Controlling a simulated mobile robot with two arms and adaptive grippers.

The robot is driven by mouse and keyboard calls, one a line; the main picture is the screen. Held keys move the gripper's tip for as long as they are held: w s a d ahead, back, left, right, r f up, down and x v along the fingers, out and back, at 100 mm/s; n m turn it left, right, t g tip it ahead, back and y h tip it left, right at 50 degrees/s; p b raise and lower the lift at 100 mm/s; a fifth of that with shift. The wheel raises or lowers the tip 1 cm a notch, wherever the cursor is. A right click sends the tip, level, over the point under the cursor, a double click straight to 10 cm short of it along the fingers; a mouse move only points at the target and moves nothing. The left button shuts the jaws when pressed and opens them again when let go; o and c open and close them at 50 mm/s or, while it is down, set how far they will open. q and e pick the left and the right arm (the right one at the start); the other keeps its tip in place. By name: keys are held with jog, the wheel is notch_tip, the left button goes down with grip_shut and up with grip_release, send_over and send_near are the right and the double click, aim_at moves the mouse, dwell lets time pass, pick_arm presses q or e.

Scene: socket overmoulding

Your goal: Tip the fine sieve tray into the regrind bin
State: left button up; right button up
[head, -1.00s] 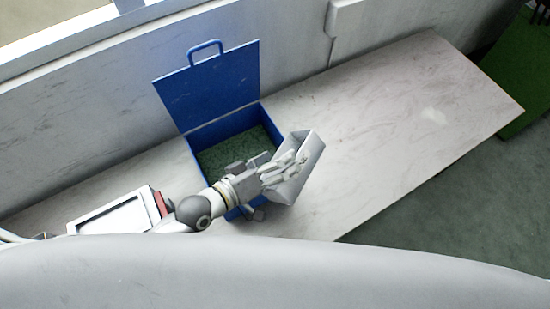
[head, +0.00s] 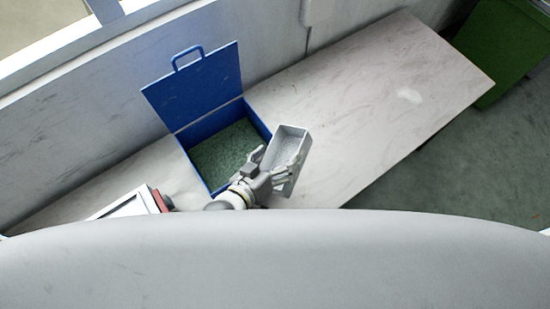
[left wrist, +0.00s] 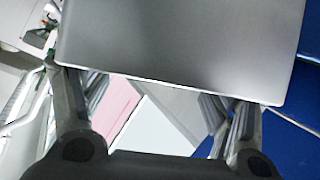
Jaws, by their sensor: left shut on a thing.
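The grey sieve tray (head: 293,142) is a narrow rectangular tray; its open top and grey inside show in the head view. My left gripper (head: 272,170) is shut on it and holds it at the right side of an open blue box (head: 181,147). In the left wrist view the tray (left wrist: 180,45) fills the top between my fingers (left wrist: 160,115). The box holds green granules (head: 225,152). A green bin (head: 500,50) stands at the upper right. I cannot tell which of the two is the regrind bin. My right gripper is not in view.
The blue lid (head: 197,85) stands open at the back, near the wall. A white-framed item with a red edge (head: 160,199) lies left of the box. The pale bench (head: 385,100) is clear to the right, with floor beyond its edge.

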pick_arm(q)
jog(key=d+m+y, duration=0.1)
jog(key=s+d+f+m+y, duration=0.1)
jog(key=y, duration=0.1)
jog(key=shift+f+m, duration=0.2)
jog(key=shift+m, duration=0.1)
jog(key=shift+w+d+r, duration=0.1)
jog(key=shift+d+r, duration=0.05)
jog(key=shift+r, duration=2.15)
